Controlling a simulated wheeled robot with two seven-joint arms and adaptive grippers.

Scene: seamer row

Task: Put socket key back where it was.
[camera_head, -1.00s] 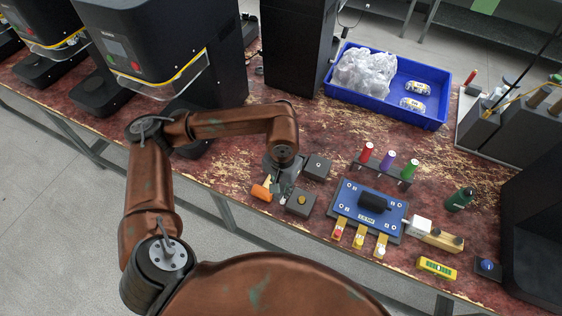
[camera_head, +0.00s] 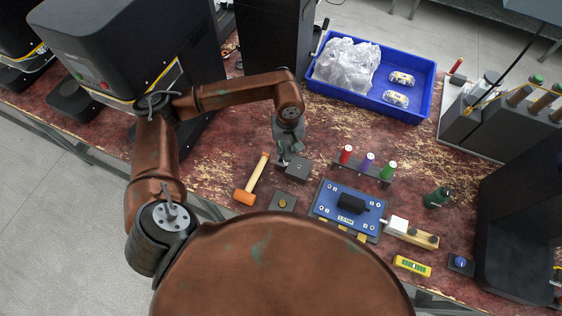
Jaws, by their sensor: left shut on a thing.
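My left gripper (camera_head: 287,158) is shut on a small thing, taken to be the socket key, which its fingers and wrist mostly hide. The fingers point down over the bench, right beside the dark block with a small light spot on top (camera_head: 298,167). I cannot tell whether the held thing touches that block or is above it. A second dark block with a brass-coloured button (camera_head: 283,202) is nearer me. My right gripper is not in view.
An orange-headed hammer (camera_head: 254,180) lies left of the blocks. A rack with red, purple and green handles (camera_head: 366,165), a blue plate fixture (camera_head: 347,206) and a green bottle (camera_head: 437,197) are to the right. A blue tray (camera_head: 425,98) stands behind.

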